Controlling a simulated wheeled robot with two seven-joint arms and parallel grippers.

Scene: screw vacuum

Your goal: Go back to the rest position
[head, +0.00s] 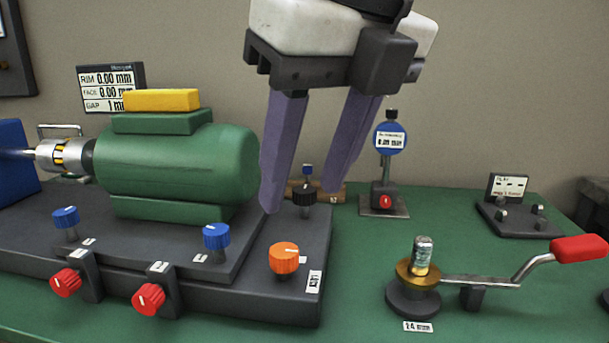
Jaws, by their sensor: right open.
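My right gripper (300,203) hangs at the top middle of the head view, with a white body and two purple fingers pointing down. The fingers are apart and nothing is between them. They are in front of the wall and the back of the bench, just right of the green motor (180,160). The left fingertip overlaps the motor's right end and the dark base in the picture; I cannot tell if it touches. My left gripper is not in the view.
The dark base plate (290,305) carries blue, red and orange knobs (284,257). A crank with a red handle (580,248) stands at right. A dial gauge (390,139) stands behind. A small display stand (507,188) is at far right. Green bench (350,300) is bare between base and crank.

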